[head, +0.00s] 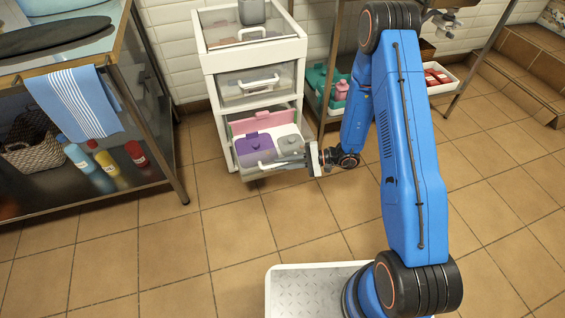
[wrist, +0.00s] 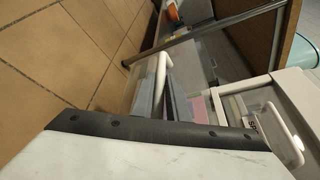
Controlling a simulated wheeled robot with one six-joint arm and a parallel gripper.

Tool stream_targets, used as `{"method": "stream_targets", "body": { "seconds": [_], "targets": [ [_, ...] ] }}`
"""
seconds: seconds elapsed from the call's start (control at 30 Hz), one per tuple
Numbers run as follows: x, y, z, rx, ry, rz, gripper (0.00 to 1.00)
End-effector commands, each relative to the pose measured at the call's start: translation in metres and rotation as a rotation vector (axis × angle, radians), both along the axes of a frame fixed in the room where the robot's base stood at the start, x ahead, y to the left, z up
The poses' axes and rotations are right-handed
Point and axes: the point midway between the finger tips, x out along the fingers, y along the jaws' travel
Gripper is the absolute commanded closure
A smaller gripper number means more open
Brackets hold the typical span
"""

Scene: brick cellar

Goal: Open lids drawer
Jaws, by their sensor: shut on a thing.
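A white drawer unit (head: 213,90) with clear drawers stands against the tiled wall in the head view. Its bottom drawer (head: 243,176) is pulled out and shows a purple lid (head: 254,152), a grey-white lid (head: 288,143) and a pink lid (head: 262,121). My gripper (head: 278,163) reaches in from the right at the front of this drawer and is shut on its handle. The white handle (wrist: 161,78) also shows in the wrist view. The exact finger contact is small and partly hidden in both views.
The middle drawer (head: 250,83) is shut, and a grey container (head: 251,12) stands on top of the unit. A metal table (head: 176,165) with a striped towel (head: 72,103) is at left. A shelf rack (head: 333,60) stands close at right. The tiled floor in front is clear.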

Motion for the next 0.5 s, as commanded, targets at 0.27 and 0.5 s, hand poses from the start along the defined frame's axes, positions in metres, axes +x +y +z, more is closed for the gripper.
{"method": "stream_targets", "body": {
  "seconds": [0.27, 0.5],
  "targets": [
    [-0.0007, -0.0008, -0.0009, -0.002, 0.002, 0.0, 0.78],
    [0.0002, -0.0027, 0.0001, 0.0, 0.001, -0.001, 0.78]
  ]
}}
